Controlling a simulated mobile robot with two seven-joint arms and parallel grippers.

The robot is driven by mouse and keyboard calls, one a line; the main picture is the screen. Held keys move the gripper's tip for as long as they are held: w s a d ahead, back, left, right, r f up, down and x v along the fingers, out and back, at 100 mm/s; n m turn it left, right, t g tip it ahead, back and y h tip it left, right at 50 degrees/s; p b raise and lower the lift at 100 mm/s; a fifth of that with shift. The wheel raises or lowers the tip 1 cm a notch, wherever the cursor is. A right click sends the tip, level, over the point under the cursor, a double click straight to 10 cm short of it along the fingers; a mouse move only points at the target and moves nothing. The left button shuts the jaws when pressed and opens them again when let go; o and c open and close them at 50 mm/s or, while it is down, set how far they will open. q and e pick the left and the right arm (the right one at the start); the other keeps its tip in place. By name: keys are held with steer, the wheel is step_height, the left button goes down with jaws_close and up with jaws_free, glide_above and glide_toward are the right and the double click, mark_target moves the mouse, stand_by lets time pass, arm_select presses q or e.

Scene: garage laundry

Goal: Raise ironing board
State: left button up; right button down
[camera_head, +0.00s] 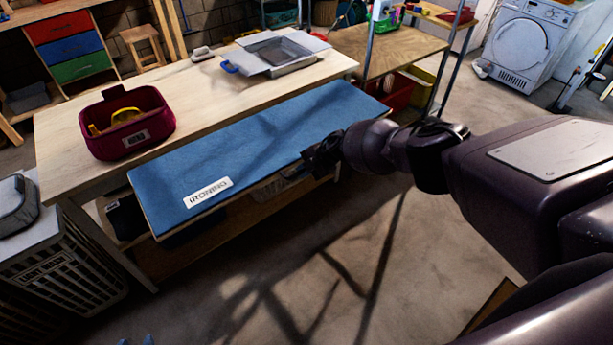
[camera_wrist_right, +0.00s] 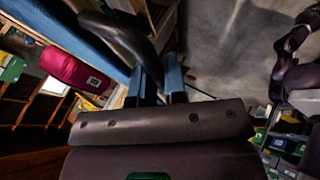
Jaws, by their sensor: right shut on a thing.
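The blue ironing board (camera_head: 262,130) lies in front of the wooden workbench, its top roughly level, with a white label at its near left end. It also shows in the right wrist view (camera_wrist_right: 97,42). My right gripper (camera_head: 308,164) is at the board's front edge, right of the middle. In the wrist view my right gripper's blue fingers (camera_wrist_right: 158,84) are closed around a dark curved bar (camera_wrist_right: 132,42) at the board's edge; the exact contact is partly hidden. Two blue tips of my left gripper (camera_head: 135,341) show apart at the bottom edge of the head view.
The workbench (camera_head: 205,92) holds a maroon bin (camera_head: 125,140) and a grey tray (camera_head: 278,52). A laundry basket (camera_head: 62,260) stands at the left, a metal shelf (camera_head: 395,48) at the back right, and a washing machine (camera_head: 525,45) beyond. The floor in front is clear.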

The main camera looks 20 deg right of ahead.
arm_select(q)
steer(key=shift+s, duration=0.1)
arm_select(e)
steer(key=shift+w+a+r, duration=0.1)
steer(key=shift+w+r, duration=0.05)
steer(key=shift+r, duration=0.05)
steer(key=c, duration=1.2)
jaws_free()
steer(key=shift+r, duration=0.1)
steer(key=shift+d+r+p, duration=0.35)
steer(key=shift+r+p, duration=0.1)
steer(key=shift+p, duration=0.1)
arm_select(q)
steer(key=shift+s+r+p, duration=0.5)
steer(key=shift+p, duration=0.1)
arm_select(e)
steer(key=shift+s+v, duration=0.15)
steer(key=shift+v, duration=2.3)
steer(key=shift+s+v, duration=0.15)
steer(key=shift+v, duration=2.25)
steer(key=shift+f, duration=0.2)
